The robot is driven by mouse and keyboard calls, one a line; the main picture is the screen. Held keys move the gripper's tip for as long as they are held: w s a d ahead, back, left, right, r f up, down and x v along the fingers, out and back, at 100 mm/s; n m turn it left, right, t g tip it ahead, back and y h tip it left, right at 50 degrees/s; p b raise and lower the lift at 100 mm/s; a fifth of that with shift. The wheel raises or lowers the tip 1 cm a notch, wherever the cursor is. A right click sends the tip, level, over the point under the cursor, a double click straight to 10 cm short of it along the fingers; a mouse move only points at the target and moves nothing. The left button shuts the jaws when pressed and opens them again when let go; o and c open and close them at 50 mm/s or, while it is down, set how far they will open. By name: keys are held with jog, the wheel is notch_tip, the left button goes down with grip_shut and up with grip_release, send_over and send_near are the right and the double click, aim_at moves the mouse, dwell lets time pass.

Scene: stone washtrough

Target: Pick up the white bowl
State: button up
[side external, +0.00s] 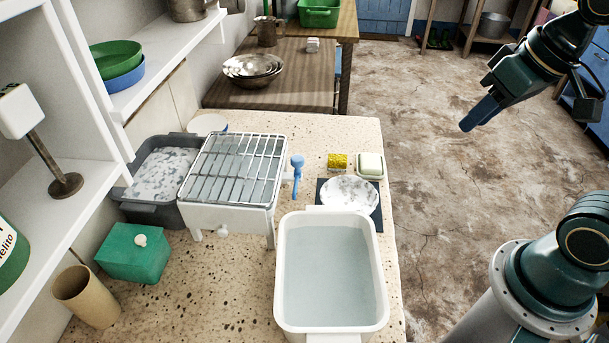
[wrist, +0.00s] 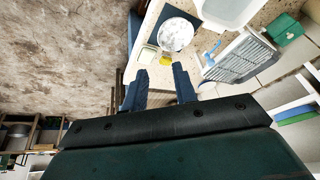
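A round white bowl (side external: 349,194) with grey marbling sits on a dark square mat (side external: 377,214) on the stone counter, behind the water-filled white basin. The bowl also shows near the top of the wrist view (wrist: 175,35). My gripper (side external: 468,124) is in the air to the right of the counter, well apart from the bowl. In the wrist view its two fingers (wrist: 160,88) stand apart with nothing between them, so it is open and empty.
The white basin (side external: 281,290) stands in front of the bowl. A yellow sponge (side external: 338,161) and a soap dish (side external: 370,166) lie just behind it. A blue brush (side external: 297,172) and a wire rack (side external: 232,170) are to its left. Open floor lies right of the counter.

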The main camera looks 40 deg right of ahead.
jog(key=w+d+f+m+g+y, duration=0.2)
jog(key=w+f+m, duration=0.3)
jog(key=f, duration=0.3)
jog(key=w+d+f+m+g+y, duration=0.2)
jog(key=w+f+m, duration=0.3)
jog(key=w+f, duration=0.3)
jog(key=shift+d+f+y, duration=0.45)
jog(key=shift+d+y, duration=0.15)
jog(key=shift+d, duration=0.2)
jog(key=shift+w, duration=0.1)
send_near(376, 207)
jog(key=shift+w+a+f, duration=0.1)
jog(key=shift+a+f, duration=0.1)
jog(key=shift+a, duration=0.95)
jog(key=shift+x, duration=2.6)
jog(key=shift+c, duration=0.2)
grip_shut()
